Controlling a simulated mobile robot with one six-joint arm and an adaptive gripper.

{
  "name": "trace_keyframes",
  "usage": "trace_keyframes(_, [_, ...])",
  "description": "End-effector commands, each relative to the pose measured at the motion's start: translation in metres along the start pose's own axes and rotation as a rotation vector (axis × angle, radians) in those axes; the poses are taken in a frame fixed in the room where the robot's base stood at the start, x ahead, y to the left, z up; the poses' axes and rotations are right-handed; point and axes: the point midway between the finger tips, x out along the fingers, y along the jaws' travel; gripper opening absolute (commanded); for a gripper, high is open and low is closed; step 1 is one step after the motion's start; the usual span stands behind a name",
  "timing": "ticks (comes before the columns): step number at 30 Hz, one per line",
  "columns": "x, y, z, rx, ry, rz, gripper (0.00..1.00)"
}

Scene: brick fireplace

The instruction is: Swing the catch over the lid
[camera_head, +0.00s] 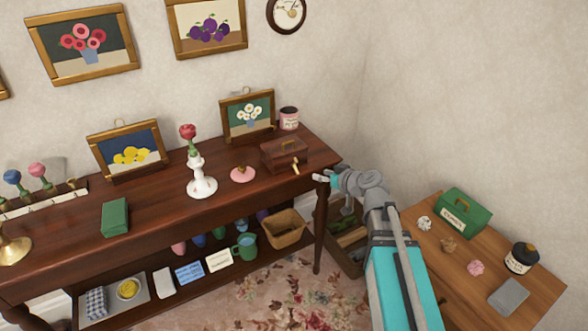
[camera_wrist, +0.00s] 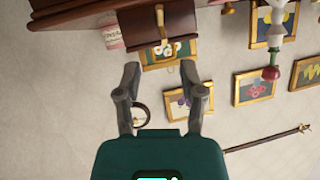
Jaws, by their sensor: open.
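I cannot tell whether the catch overlaps the lid. My gripper (camera_head: 322,177) is right of the box, apart from it. In the wrist view my gripper (camera_wrist: 161,74) is open and empty, its fingers pointing toward the box.
The long table (camera_head: 150,218) also holds a pink round object (camera_head: 242,175), a white vase with a rose (camera_head: 201,186), a labelled jar (camera_head: 289,118) and a framed daisy picture (camera_head: 247,115). A side table (camera_head: 445,265) with a green box (camera_head: 463,213) stands at right.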

Motion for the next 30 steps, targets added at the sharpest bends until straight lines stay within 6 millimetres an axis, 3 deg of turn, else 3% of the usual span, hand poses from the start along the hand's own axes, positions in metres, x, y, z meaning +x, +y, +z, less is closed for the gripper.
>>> trace_keyframes(14, [0.014,0.0,0.001,-0.001,-0.002,-0.003,0.51])
trace_keyframes(30, [0.091,0.0,0.002,-0.001,-0.003,-0.004,0.51])
